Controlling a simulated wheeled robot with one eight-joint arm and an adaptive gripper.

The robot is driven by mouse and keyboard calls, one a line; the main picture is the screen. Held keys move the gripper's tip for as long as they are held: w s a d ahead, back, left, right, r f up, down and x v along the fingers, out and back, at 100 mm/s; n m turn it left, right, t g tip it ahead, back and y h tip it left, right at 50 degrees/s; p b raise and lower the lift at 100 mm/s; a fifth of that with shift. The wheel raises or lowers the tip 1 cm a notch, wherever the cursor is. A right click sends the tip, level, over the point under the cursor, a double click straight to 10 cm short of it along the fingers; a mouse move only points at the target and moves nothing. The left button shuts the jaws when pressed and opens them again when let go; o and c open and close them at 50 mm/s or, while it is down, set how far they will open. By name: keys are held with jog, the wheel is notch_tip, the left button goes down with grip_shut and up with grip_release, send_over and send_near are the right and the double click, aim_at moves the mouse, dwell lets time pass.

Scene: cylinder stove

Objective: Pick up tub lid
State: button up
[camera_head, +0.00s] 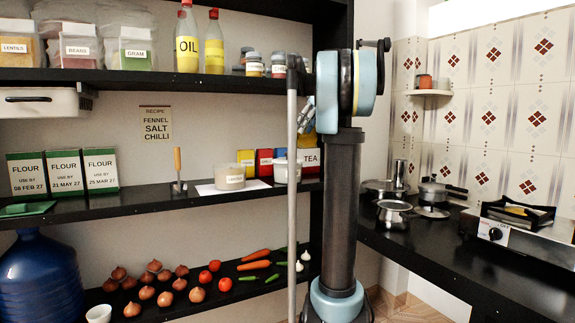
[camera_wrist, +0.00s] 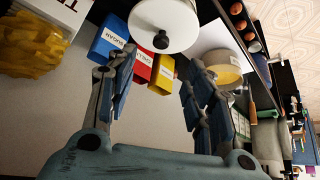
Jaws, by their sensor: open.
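A white round lid with a dark knob (camera_wrist: 165,26) shows at the top of the wrist view, on a white tub. In the head view the white tub (camera_head: 287,172) stands on the middle shelf, beside the tea box, partly close to my arm. My gripper (camera_wrist: 160,60) is open and empty. Its two fingers point toward the lid, with the knob roughly between them in the picture; I see no contact. In the head view my gripper (camera_head: 306,115) is above the tub, largely hidden by my arm.
A cream labelled tub (camera_head: 229,177) stands left of the white tub; it shows in the wrist view too (camera_wrist: 222,68). Blue, red and yellow boxes (camera_wrist: 140,65) stand close by. The upper shelf (camera_head: 150,82) overhangs. A trowel-like tool (camera_head: 178,170) stands further left.

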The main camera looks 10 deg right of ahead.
aim_at(288, 158)
jog(key=x, duration=1.2)
jog(key=shift+w+a+f, duration=0.1)
jog(key=shift+f, duration=0.25)
jog(key=shift+c, duration=0.3)
jog(key=c, duration=1)
